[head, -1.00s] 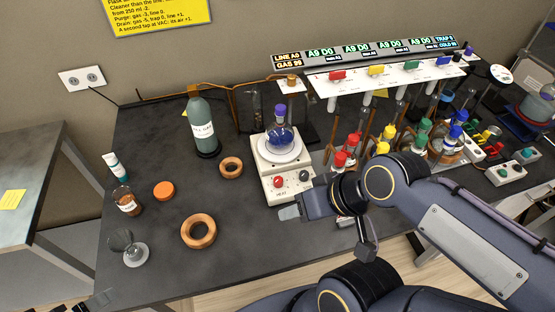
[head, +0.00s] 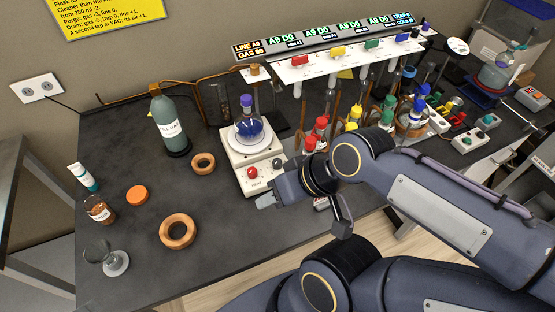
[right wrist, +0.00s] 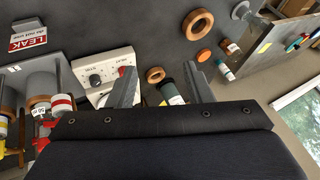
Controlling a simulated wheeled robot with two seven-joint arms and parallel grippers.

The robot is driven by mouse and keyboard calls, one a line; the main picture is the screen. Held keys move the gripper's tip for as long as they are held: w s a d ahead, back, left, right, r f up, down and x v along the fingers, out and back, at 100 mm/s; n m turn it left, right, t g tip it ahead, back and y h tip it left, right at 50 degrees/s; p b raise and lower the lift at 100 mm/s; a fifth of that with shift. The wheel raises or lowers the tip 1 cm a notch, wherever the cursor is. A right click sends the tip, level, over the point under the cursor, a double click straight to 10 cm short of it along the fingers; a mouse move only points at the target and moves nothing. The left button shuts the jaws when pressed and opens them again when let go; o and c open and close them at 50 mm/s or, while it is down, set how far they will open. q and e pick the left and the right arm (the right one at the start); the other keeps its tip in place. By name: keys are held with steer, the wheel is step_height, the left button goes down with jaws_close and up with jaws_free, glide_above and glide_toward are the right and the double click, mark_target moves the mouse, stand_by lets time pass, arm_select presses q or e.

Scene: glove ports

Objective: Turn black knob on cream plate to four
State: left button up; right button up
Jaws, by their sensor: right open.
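The cream plate (head: 246,183) is a stirrer hotplate with a blue flask on it. On its front panel are a red knob (head: 253,172) at left and a black knob (head: 277,162) at right. In the right wrist view the black knob (right wrist: 95,80) shows a pale mark, but its setting is too small to read. The red knob (right wrist: 121,72) is partly behind one finger. My right gripper (head: 266,201) is just in front of the plate's front edge. In the right wrist view my right gripper (right wrist: 160,72) is open and empty, with the black knob outside its fingers. My left gripper is not in view.
A blue flask (head: 249,130) with a purple stopper stands on the plate. Red-capped bottles (head: 310,145) stand close on the right. A wooden ring (head: 204,163) and a large bottle (head: 169,125) are at left.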

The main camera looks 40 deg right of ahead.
steer(key=w+d+f+n+g+b, duration=0.2)
steer(key=w+d+f+b, duration=0.15)
steer(key=w+b, duration=0.2)
steer(key=n+g+h+b, duration=0.2)
steer(key=g+h+b, duration=0.2)
steer(key=b, duration=0.5)
glide_above(277, 161)
step_height(277, 161, down, 4)
steer(key=shift+f, duration=0.25)
step_height(277, 161, down, 7)
steer(key=shift+f, duration=0.2)
steer(key=shift+c, duration=0.3)
steer(key=c, duration=0.9)
